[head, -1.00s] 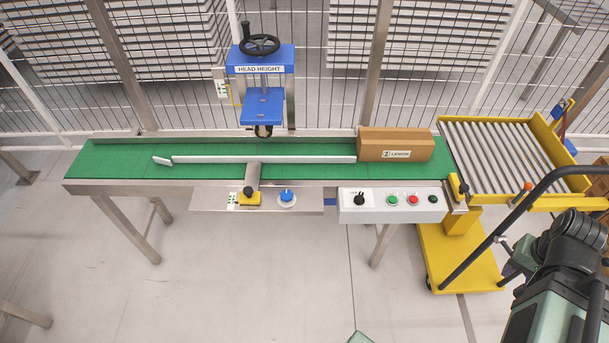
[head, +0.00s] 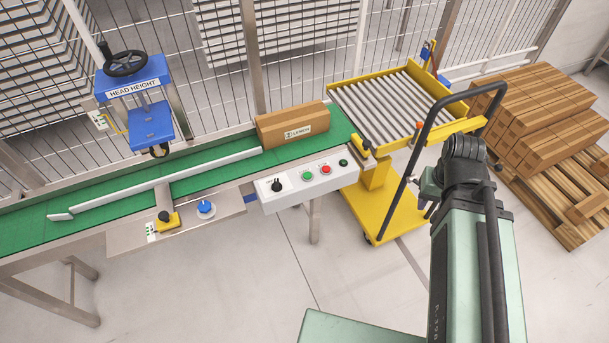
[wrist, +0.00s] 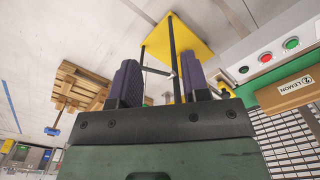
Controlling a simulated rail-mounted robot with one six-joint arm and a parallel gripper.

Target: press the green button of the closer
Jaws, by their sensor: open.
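The closer has a green conveyor bed (head: 215,179) and a light control panel (head: 293,187) on its front. The green button (head: 307,175) sits between a black knob (head: 277,185) and a red button (head: 325,169); a dark button (head: 343,163) is at the right end. The green button also shows in the wrist view (wrist: 291,43), at the upper right. My gripper (wrist: 158,77) is open and empty, its dark fingers apart. It is clear of the panel, to the right of it in the head view, where my arm partly hides it.
A brown carton (head: 292,125) lies on the bed behind the panel. A yellow roller cart (head: 375,205) with a tall black handle stands between my arm and the closer's right end. Stacked cartons (head: 545,125) on a pallet (head: 560,205) are at far right.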

